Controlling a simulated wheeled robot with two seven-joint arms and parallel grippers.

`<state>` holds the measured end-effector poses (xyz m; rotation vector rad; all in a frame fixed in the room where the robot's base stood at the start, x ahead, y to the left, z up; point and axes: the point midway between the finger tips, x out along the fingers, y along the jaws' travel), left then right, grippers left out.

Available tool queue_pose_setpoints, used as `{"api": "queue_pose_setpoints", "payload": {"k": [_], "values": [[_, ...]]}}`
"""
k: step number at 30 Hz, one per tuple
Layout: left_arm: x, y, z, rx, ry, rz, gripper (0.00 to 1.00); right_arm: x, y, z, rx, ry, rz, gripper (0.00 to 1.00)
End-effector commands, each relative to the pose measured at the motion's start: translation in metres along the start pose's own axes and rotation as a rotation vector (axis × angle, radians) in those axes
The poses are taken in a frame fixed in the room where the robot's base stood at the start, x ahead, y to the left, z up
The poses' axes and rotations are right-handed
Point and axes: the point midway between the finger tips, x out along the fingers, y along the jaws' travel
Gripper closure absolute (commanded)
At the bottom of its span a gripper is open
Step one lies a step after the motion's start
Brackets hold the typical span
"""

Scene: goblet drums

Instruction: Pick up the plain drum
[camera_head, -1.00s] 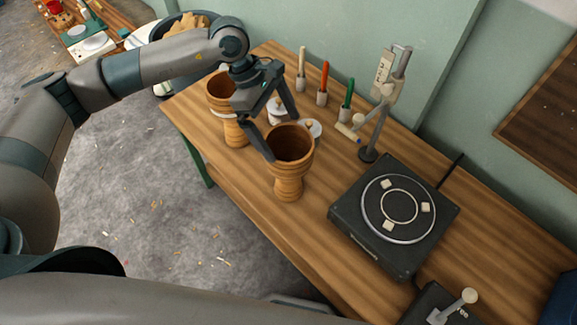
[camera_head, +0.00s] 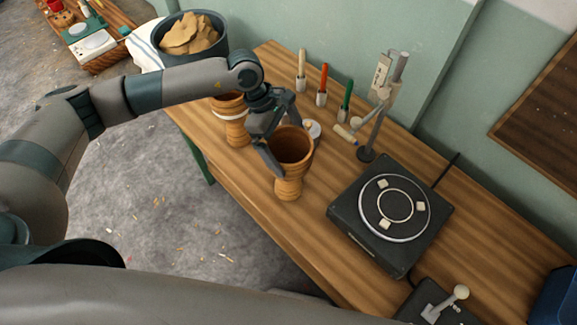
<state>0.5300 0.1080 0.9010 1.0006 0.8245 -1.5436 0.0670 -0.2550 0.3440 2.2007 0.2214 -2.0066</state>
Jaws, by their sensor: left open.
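The plain drum (camera_head: 289,187) is a brown wooden goblet shape standing upright on the wooden table, with an open top and no white band. My left gripper (camera_head: 287,148) is open at its upper bowl. One finger lies along the near left side of the bowl, and the other is at the far side of the rim. I cannot tell whether either finger touches it. A second goblet drum (camera_head: 236,132) with a white band stands behind and to the left, its top partly hidden by my left arm. My right gripper is not in view.
A black turntable device (camera_head: 391,216) sits to the right. A stand (camera_head: 372,138) and several upright coloured tools (camera_head: 322,84) line the back. A small white round item (camera_head: 313,130) is behind the plain drum. A lever box (camera_head: 440,305) is at the lower right.

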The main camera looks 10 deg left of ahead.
Motion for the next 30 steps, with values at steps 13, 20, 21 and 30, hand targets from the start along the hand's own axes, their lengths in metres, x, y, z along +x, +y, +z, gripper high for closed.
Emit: {"api": "queue_pose_setpoints", "payload": {"k": [13,20,21,30], "values": [[0.0012,-0.0001,-0.0003,0.0,0.0,0.0,0.0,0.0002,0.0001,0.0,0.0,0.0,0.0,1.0],[0.0011,-0.0001,-0.0003,0.0,0.0,0.0,0.48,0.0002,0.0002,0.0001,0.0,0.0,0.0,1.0],[0.001,0.0,-0.0003,0.0,0.0,0.0,0.57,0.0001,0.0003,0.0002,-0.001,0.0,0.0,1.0],[-0.0003,0.0007,0.0006,0.001,-0.001,0.002,0.67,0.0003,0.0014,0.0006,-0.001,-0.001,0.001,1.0]]}}
